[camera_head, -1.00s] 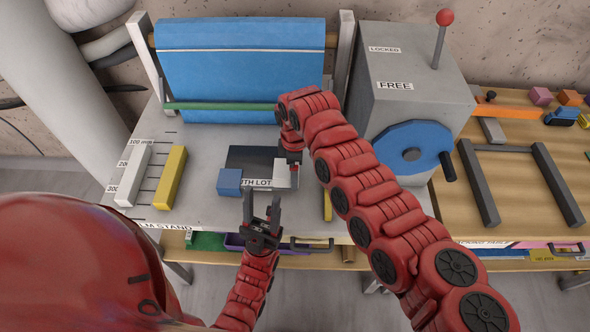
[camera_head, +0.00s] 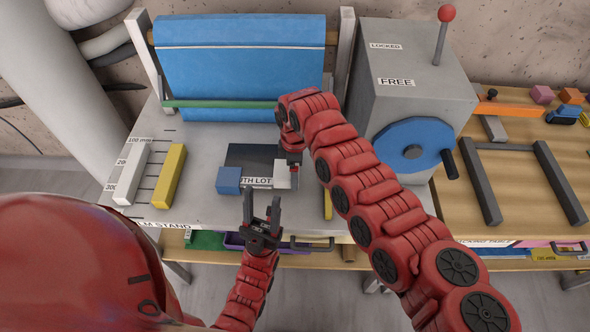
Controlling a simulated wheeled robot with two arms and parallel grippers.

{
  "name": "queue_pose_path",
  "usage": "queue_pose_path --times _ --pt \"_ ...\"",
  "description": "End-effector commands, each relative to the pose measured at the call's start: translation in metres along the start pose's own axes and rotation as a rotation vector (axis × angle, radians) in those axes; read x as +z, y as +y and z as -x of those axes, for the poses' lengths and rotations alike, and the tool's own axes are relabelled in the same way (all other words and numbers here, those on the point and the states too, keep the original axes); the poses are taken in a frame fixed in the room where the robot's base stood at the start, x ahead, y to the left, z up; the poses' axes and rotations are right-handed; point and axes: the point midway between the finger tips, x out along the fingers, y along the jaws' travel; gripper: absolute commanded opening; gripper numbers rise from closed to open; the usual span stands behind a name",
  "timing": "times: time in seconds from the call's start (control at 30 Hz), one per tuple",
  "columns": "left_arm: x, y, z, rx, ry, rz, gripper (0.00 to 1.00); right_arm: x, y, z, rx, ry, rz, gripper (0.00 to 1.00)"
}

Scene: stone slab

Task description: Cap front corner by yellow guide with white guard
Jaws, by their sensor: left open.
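A dark slab (camera_head: 247,156) lies on the grey stand, with a label ending in "TH LOT" at its front edge. A white guard (camera_head: 282,174) sits at the slab's front right corner. My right gripper (camera_head: 292,163) is just above and behind this guard; its fingers are mostly hidden by my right arm, so its opening is unclear. A yellow guide (camera_head: 328,206) shows partly beside my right arm, right of the slab. Another yellow bar (camera_head: 169,177) lies at the left. My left gripper (camera_head: 262,214) is open and empty in front of the slab, fingers pointing to it.
A blue block (camera_head: 229,180) sits at the slab's front left. A white bar (camera_head: 133,174) lies by the scale marks. A blue roll (camera_head: 240,70) and green rod (camera_head: 220,104) stand behind. A grey box with a blue handwheel (camera_head: 413,146) stands right of my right arm.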

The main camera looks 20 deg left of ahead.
Motion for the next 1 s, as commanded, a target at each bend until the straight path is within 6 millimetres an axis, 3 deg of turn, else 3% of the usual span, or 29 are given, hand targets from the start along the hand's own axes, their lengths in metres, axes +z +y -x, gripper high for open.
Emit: queue_pose_path --times 0.5,0.53,0.57,0.87,1.0 --pt "0.002 0.001 0.009 0.000 0.000 0.000 0.50 0.000 0.000 -0.014 0.001 0.000 0.000 0.33" --pt "0.001 0.000 0.008 0.000 0.000 0.000 0.50 0.000 0.000 -0.013 0.001 0.001 0.000 0.92" --pt "0.001 0.000 0.008 0.000 0.000 0.000 0.50 0.000 0.000 -0.012 0.001 0.001 0.000 0.98" --pt "0.002 0.001 0.009 0.000 0.000 0.000 0.50 0.000 0.000 -0.011 0.001 0.001 0.000 1.00" --pt "0.003 0.001 0.016 0.000 0.000 0.000 0.50 0.000 0.002 0.004 0.004 0.002 -0.001 1.00"
